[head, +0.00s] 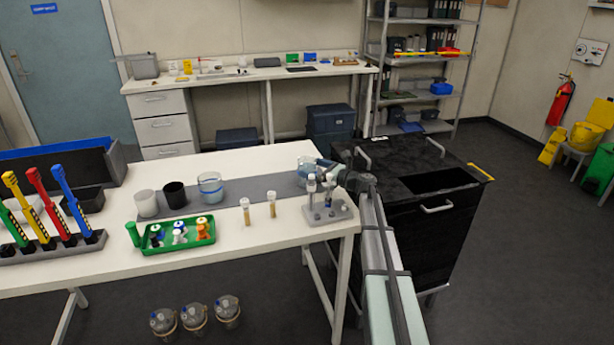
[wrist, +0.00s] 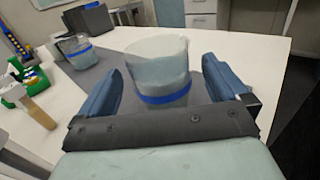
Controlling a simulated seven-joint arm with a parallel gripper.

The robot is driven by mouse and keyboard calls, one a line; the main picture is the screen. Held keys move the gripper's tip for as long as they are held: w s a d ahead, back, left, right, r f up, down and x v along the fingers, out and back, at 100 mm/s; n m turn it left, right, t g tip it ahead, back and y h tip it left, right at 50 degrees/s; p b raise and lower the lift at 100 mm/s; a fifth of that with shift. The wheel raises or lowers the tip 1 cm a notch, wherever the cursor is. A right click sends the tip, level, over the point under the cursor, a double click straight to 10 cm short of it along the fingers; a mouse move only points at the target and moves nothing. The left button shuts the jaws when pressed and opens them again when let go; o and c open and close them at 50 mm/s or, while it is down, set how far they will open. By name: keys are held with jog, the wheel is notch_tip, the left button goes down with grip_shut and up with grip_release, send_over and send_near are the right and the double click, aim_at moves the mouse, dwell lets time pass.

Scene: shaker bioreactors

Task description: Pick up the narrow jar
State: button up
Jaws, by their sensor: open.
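A clear glass jar with a blue band (wrist: 165,92) stands upright on the grey mat, between my gripper's fingers in the wrist view. In the head view this jar (head: 303,173) is at the right end of the mat, partly covered by my gripper (head: 322,168). My gripper (wrist: 162,68) is open, with a blue finger on either side of the jar; I cannot tell whether they touch it. A second blue-banded glass jar (head: 210,190) stands further left on the mat; it also shows in the wrist view (wrist: 78,52). The views do not make clear which jar is narrower.
A white cup (head: 146,204) and a black cup (head: 174,194) stand left on the mat (head: 255,187). A green tray (head: 205,240), two vials (head: 245,212) and a grey rack (head: 340,216) lie nearer the front edge. A black cabinet (head: 425,250) stands right of the table.

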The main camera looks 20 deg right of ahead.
jog(key=x, duration=0.3)
jog(key=shift+w+a, duration=0.1)
jog(key=shift+c, duration=0.2)
jog(key=c, duration=1.2)
